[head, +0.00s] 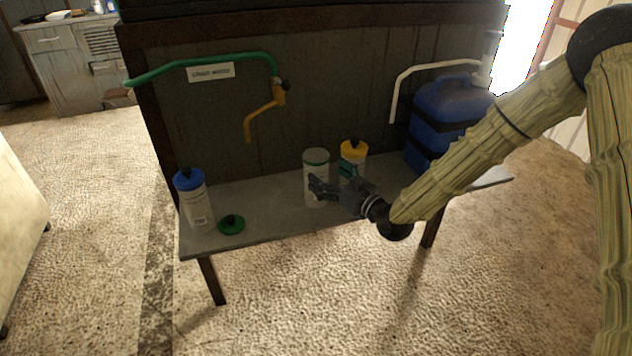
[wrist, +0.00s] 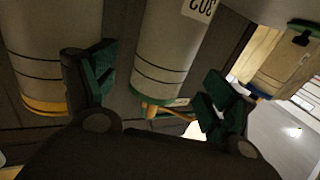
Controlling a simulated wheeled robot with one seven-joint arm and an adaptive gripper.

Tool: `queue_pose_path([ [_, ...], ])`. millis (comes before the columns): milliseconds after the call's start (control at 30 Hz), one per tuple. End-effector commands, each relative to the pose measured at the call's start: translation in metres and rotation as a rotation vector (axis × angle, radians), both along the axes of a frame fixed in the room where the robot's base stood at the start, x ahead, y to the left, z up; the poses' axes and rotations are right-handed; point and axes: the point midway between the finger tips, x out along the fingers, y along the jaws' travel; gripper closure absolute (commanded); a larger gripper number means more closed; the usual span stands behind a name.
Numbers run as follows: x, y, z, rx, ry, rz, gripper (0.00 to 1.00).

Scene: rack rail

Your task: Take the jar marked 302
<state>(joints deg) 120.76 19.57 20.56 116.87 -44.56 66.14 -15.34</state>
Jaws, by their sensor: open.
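The jar marked 302 (head: 316,166) is pale with a green top rim and stands upright on the grey bench. In the wrist view the jar (wrist: 172,45) appears upside down, with its 302 label (wrist: 199,9) at the top edge. My gripper (head: 318,188) is at the jar's front, low on its side in the head view. In the wrist view my gripper (wrist: 160,92) is open, with one finger on each side of the jar in the picture. I cannot tell whether either finger touches it.
A yellow-lidded jar (head: 353,156) stands close on the right. A blue-lidded jar (head: 195,205) and a loose green lid (head: 231,224) are at the bench's left. A blue canister (head: 440,115) is at the right. Green (head: 200,64) and white (head: 425,67) pipes and a yellow spout (head: 262,112) hang above.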

Motion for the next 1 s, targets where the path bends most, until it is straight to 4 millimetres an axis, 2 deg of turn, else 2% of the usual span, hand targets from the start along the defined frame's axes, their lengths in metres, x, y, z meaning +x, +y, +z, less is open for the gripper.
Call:
queue_pose_path([
  [400, 0.034, 0.031, 0.0, 0.0, 0.0, 0.0, 0.16],
  [733, 0.038, 0.034, -0.001, 0.0, 0.001, 0.0, 0.16],
  [1000, 0.038, 0.034, 0.0, 0.0, 0.001, 0.0, 0.65],
])
